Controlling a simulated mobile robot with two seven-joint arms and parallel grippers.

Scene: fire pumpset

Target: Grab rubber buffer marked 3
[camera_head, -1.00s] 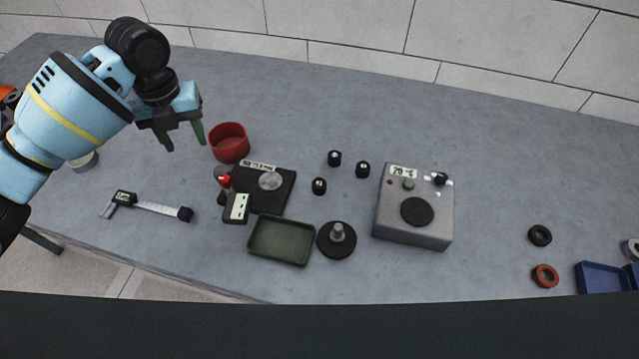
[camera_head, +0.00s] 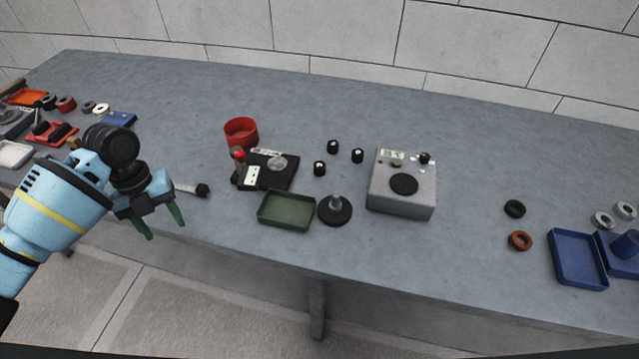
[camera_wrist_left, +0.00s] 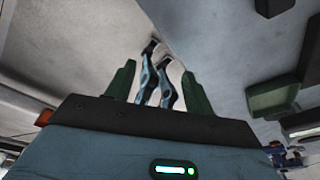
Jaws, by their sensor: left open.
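Three small black rubber buffers with pale tops stand on the table in the head view: an upper one (camera_head: 333,146), a right one (camera_head: 357,155) and a lower left one (camera_head: 320,168). Their marks are too small to read. My left gripper (camera_head: 161,224) is open and empty, at the front edge of the table, well left of the buffers. In the left wrist view its two green fingers (camera_wrist_left: 158,88) stand apart with nothing between them. My right gripper is in neither view.
A red cup (camera_head: 241,132), a black gauge (camera_head: 276,168), a green tray (camera_head: 286,211), a black disc with a post (camera_head: 335,211) and a grey tester (camera_head: 402,186) surround the buffers. A caliper (camera_head: 190,188) lies near my left gripper. The table behind the buffers is clear.

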